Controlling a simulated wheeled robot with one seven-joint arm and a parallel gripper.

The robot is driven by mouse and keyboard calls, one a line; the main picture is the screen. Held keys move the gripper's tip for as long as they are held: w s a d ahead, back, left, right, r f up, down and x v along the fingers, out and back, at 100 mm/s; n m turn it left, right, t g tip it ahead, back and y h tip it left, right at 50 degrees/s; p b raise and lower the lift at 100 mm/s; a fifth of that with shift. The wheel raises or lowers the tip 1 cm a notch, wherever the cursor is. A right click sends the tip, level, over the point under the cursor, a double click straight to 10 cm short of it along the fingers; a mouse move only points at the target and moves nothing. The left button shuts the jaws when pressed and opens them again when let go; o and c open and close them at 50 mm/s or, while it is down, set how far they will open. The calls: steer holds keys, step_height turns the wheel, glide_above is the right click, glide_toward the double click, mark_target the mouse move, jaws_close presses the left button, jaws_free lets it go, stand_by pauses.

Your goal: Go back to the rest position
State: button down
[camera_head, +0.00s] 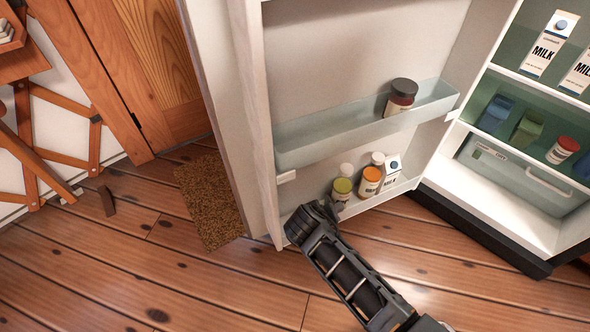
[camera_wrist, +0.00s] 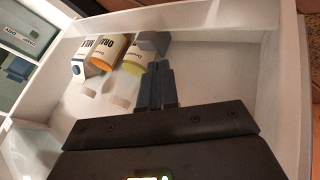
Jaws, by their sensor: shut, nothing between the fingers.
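I cannot tell whether the fingers touch either one. My forearm reaches in from the bottom of the head view.
The upper door shelf (camera_head: 350,132) holds a dark-lidded jar (camera_head: 401,95). The fridge interior (camera_head: 528,185) at right holds milk cartons (camera_head: 548,45), a red-lidded jar (camera_head: 562,150) and a drawer (camera_head: 515,175). A brown mat (camera_head: 210,203) lies left of the door. The wooden floor (camera_head: 130,270) at front left is clear.

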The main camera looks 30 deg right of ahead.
steer(key=s+a+r+n+t+y, duration=0.1)
steer(key=s+a+t+y, duration=0.1)
steer(key=s, duration=0.7)
steer(key=s+a+r+n+t+y, duration=0.1)
steer(key=s+a+t+y, duration=0.1)
steer(key=s, duration=0.7)
steer(key=s+a+r+t+y, duration=0.2)
steer(key=s+r, duration=0.5)
steer(key=r, duration=0.1)
steer(key=s+r+t+p, duration=0.2)
steer(key=r+p, duration=0.7)
steer(key=r, duration=1.1)
steer(key=s+r+t+p, duration=0.2)
steer(key=s+r+p, duration=0.4)
steer(key=r, duration=1.4)
steer(key=p, duration=0.4)
steer(key=shift+s+r+t, duration=0.2)
steer(key=shift+r+t, duration=0.1)
steer(key=shift+r, duration=0.1)
